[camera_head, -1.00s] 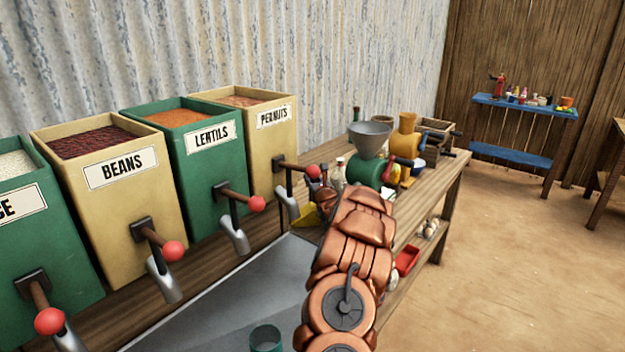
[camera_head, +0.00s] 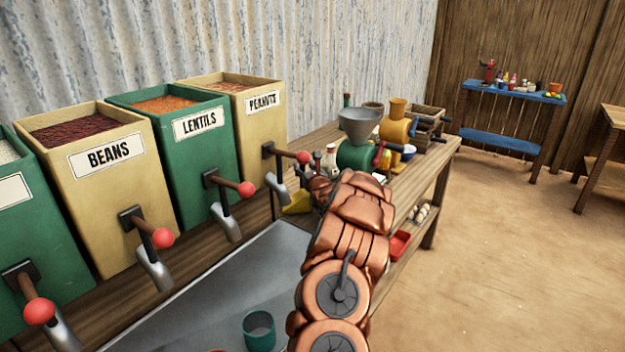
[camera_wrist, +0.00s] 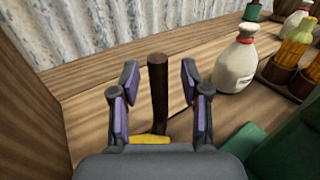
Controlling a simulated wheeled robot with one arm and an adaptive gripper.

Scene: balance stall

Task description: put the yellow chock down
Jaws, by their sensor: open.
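The yellow chock (camera_head: 297,203) rests on the wooden bench, left of my arm's end and below the peanuts bin. In the wrist view only a strip of its yellow body (camera_wrist: 150,138) shows, at the foot of an upright dark brown handle (camera_wrist: 158,88). My gripper (camera_wrist: 160,78) is open, with one finger on each side of the handle and a visible gap on both sides. The rest of the chock is hidden behind the gripper body. In the head view my own arm hides most of the gripper.
Bins marked beans (camera_head: 108,155), lentils (camera_head: 198,124) and peanuts (camera_head: 262,101) stand left with red-knobbed levers. A white bottle (camera_wrist: 236,62) stands right of the fingers. A green grinder (camera_head: 357,154) is close beyond. A green cup (camera_head: 259,332) stands on the grey tray (camera_head: 215,300).

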